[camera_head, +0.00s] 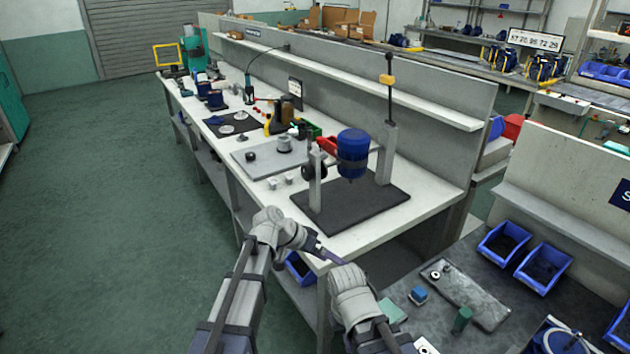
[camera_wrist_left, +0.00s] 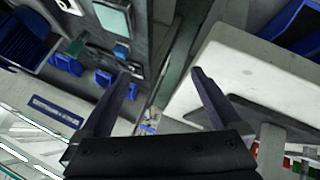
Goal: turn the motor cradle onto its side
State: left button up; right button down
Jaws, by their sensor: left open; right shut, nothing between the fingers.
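The motor cradle stands on a dark base plate (camera_head: 378,203) at the near end of the white bench, in the head view. It has two grey posts, a near one (camera_head: 316,190) and a far one (camera_head: 387,155). A blue motor (camera_head: 353,150) sits upright between them. A black round wheel (camera_head: 314,166) is at the near post, with a red part (camera_head: 327,146) beside the motor. My left gripper (camera_head: 333,257) is open and empty by the bench's near edge, apart from the cradle. Its parted fingers show in the left wrist view (camera_wrist_left: 158,75). My right gripper's fingers are hidden; only its arm shows.
A grey plate (camera_head: 240,158) with small parts lies left of the cradle on the white bench (camera_head: 340,240). A tall pole with a yellow block (camera_head: 387,80) rises at the far post. Blue bins (camera_head: 503,240) and a tray (camera_head: 465,293) occupy the right table. Floor on the left is clear.

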pick_arm(q)
jog(key=w+a+r+m+t+h+b, duration=0.1)
jog(key=w+a+r+t+h+b, duration=0.2)
jog(key=w, duration=1)
jog(key=t+h, duration=0.3)
jog(key=t, duration=0.2)
send_near(314, 171)
jog(key=w, duration=0.1)
jog(key=w+d+f, duration=0.1)
jog(key=w, duration=0.2)
jog(key=shift+w+d+f+b, duration=0.1)
jog(key=shift+d+f+b, duration=0.2)
jog(key=shift+d+f, duration=0.1)
jog(key=shift+x, duration=3.85)
pick_arm(e)
notch_tip(314, 171, down, 5)
jog(key=shift+r, duration=0.1)
pick_arm(q)
grip_shut()
